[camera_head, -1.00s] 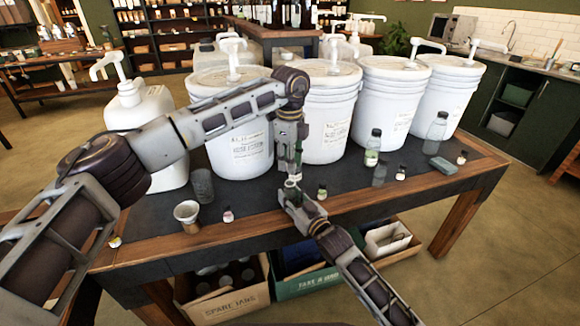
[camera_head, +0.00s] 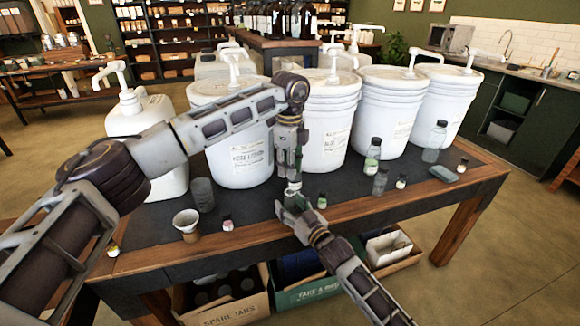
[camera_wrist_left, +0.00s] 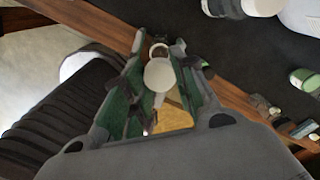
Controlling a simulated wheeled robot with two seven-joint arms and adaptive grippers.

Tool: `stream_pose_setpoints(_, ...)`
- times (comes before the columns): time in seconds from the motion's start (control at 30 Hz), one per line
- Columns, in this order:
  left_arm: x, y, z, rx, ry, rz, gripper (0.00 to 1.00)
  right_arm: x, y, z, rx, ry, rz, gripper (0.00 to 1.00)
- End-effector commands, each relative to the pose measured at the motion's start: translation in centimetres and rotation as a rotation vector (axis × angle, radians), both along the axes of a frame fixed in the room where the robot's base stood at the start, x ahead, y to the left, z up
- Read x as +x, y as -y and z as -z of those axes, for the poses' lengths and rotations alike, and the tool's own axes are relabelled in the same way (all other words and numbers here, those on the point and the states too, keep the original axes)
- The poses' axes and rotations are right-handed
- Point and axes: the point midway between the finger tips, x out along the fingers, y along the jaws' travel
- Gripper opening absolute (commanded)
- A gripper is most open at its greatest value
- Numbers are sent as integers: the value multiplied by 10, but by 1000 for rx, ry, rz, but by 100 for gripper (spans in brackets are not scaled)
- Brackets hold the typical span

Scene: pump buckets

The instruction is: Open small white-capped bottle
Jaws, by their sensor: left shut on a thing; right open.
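My left gripper (camera_head: 292,184) points down over the front edge of the table. It is shut on a small white round thing, which looks like the white cap (camera_wrist_left: 160,74) between its fingers in the left wrist view. The white also shows at its fingertips in the head view. My right gripper (camera_head: 288,206) is open just below the left fingertips, coming up from the lower right. The bottle's body is hard to make out; the two grippers hide most of that spot.
Small bottles stand along the table (camera_head: 262,228): one with a pink label (camera_head: 228,225), one with a green label (camera_head: 322,201) and others to the right. A funnel-topped cup (camera_head: 187,225) and a grey tumbler (camera_head: 202,193) are on the left. Large white pump buckets (camera_head: 325,125) line the back.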

Motion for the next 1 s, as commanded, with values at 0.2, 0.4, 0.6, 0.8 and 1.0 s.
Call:
stream_pose_setpoints(0.2, 0, 0, 0, 0, 0, 0, 0, -6, 4, 1, -1, -1, 0, 59)
stream_pose_setpoints(0.4, 0, 0, 0, 0, 0, 0, 0, -20, 13, 1, -1, -1, 0, 59)
stream_pose_setpoints(0.6, 0, 0, 0, 0, 0, 0, 0, -36, 23, 1, -1, -2, 1, 59)
stream_pose_setpoints(0.8, 0, 0, 0, 0, 0, 0, 0, -52, 33, 1, -1, -2, 0, 59)
stream_pose_setpoints(1.0, 0, 0, 0, 0, 0, 0, 0, -68, 43, 1, 0, -2, 0, 59)
